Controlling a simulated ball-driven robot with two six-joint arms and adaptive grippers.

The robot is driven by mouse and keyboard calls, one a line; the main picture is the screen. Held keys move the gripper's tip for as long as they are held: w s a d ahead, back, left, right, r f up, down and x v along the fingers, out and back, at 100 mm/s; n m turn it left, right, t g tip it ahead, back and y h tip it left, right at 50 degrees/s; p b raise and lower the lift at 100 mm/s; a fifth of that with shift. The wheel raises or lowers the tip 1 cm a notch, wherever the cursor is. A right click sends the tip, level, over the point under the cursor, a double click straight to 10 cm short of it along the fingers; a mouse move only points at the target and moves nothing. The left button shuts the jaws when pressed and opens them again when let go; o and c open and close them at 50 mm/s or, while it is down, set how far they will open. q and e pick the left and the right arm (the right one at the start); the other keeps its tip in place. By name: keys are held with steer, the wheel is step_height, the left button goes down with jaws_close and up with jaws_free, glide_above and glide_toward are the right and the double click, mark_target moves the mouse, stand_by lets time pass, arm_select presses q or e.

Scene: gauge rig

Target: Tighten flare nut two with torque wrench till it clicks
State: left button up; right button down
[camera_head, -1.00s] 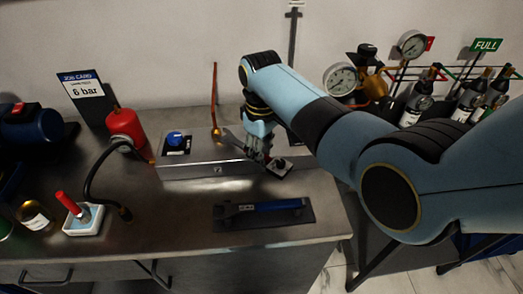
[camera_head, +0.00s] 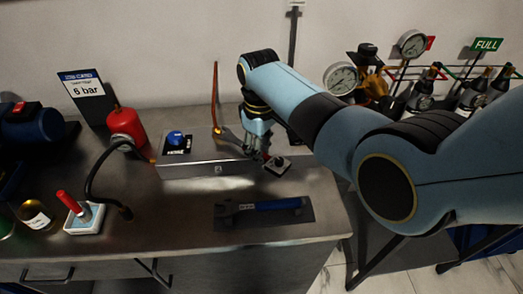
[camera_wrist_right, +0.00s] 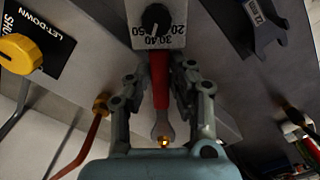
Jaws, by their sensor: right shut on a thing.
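My right gripper (camera_wrist_right: 162,95) is shut on the torque wrench, gripping its red handle (camera_wrist_right: 160,80). In the right wrist view a box with a numbered black dial (camera_wrist_right: 157,22) sits at the handle's end. The wrench's grey open jaw (camera_wrist_right: 162,126) is at a brass nut (camera_wrist_right: 163,141); I cannot tell whether it is fully seated. In the head view my right gripper (camera_head: 262,150) is over the metal box, with the grey jaw (camera_head: 230,136) close to the copper tube's lower end (camera_head: 217,130). My left gripper is out of view.
A second brass nut (camera_wrist_right: 100,104) on a copper tube and a yellow let-down knob (camera_wrist_right: 20,53) lie beside the gripper. A blue-handled spanner (camera_head: 265,205) lies on a dark mat in front. A red cylinder (camera_head: 126,126) with a black hose stands left. Gauges (camera_head: 341,77) stand behind right.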

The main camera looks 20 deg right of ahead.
steer(key=shift+w+a+b, duration=0.35)
steer(key=shift+w+b, duration=0.15)
steer(key=shift+w, duration=0.2)
stand_by(0.3)
steer(key=c, duration=1.7)
jaws_free()
steer(key=shift+c, duration=0.2)
jaws_close()
